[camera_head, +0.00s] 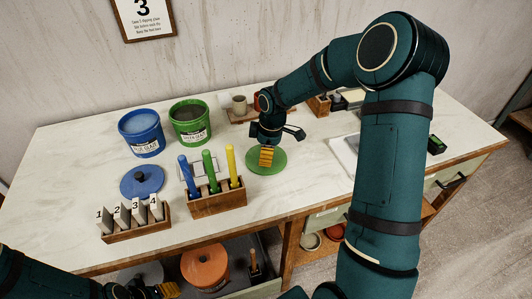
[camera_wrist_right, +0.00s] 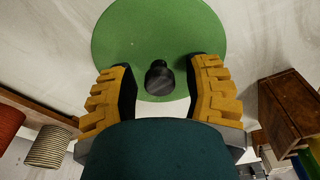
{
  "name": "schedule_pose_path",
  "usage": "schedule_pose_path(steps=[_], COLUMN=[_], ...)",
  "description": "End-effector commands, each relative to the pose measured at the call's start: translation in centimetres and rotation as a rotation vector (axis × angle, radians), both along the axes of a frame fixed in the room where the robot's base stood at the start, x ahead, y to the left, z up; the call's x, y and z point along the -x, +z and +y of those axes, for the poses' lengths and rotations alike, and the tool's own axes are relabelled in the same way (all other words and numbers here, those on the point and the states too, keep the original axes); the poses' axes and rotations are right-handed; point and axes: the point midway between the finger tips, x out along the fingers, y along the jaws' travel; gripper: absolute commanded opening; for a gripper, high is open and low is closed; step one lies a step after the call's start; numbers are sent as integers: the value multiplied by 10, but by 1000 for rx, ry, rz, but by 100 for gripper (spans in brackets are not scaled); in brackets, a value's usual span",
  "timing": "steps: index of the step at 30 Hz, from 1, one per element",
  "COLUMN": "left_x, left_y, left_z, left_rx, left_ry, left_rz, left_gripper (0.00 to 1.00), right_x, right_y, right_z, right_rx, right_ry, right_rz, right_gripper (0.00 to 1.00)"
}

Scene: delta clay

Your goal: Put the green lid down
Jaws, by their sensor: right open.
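The green lid (camera_head: 278,164) lies flat on the pale worktop, right of the rack of coloured tools. My right gripper (camera_head: 266,158) is directly over the lid, pointing down. In the right wrist view the green lid (camera_wrist_right: 159,25) shows its black knob (camera_wrist_right: 159,78) between the two yellow fingers of my right gripper (camera_wrist_right: 161,72). The fingers are open, with gaps on both sides of the knob. The green bucket (camera_head: 190,123) stands uncovered behind and left of the lid. My left gripper (camera_head: 160,290) is partly in view at the bottom left; its jaws are unclear.
A blue bucket (camera_head: 141,133) stands beside the green one, with a blue lid (camera_head: 142,180) in front. The wooden tool rack (camera_head: 218,202) and numbered card rack (camera_head: 137,226) stand near the front edge. An orange round object (camera_head: 205,266) sits in the open drawer below.

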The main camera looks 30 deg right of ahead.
Motion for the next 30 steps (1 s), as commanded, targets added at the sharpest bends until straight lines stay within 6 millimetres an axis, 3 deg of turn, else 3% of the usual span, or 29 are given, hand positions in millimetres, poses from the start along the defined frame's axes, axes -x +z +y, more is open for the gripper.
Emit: schedule_pose_path(steps=[15,21,30], left_x=[4,5,5], left_y=[22,25,25], left_z=[-1,-1,-1], left_rx=[2,3,3], left_ry=[-2,-2,-3], left_rz=[10,12,13], left_gripper=[47,47,47], right_x=[6,8,8], right_y=[96,116,119], right_z=[-10,-11,-12], right_rx=[2,0,0], right_ry=[0,0,0], right_rz=[-4,-2,0], right_gripper=[49,49,49])
